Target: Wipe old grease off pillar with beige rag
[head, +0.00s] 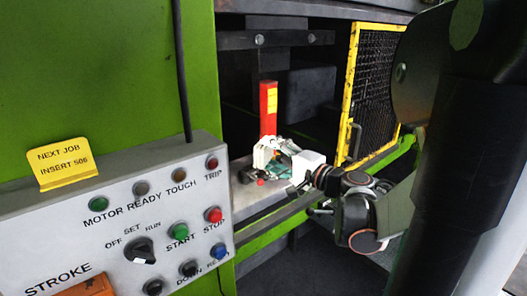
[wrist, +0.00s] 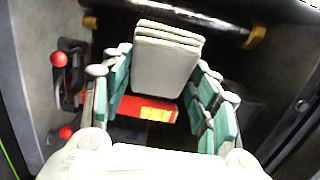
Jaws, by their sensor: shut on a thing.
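My gripper (wrist: 164,62) is shut on the beige rag (wrist: 168,66), a folded pad of several layers held between its green finger pads. In the head view my gripper (head: 277,156) reaches into the press opening; the pale patch at its tip is too small to tell as rag or finger. A dark, shiny round bar with brass-coloured ends (wrist: 192,17) crosses the top of the wrist view beyond the rag; it looks like the pillar. Contact between rag and bar cannot be told. No clear grease shows.
A red block with a yellow label (head: 268,105) stands just behind my gripper; it also shows in the wrist view (wrist: 158,108). Red knobs (wrist: 60,59) sit at left. A yellow-framed mesh guard (head: 375,85) stands open at right. The control panel (head: 130,225) is at front left.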

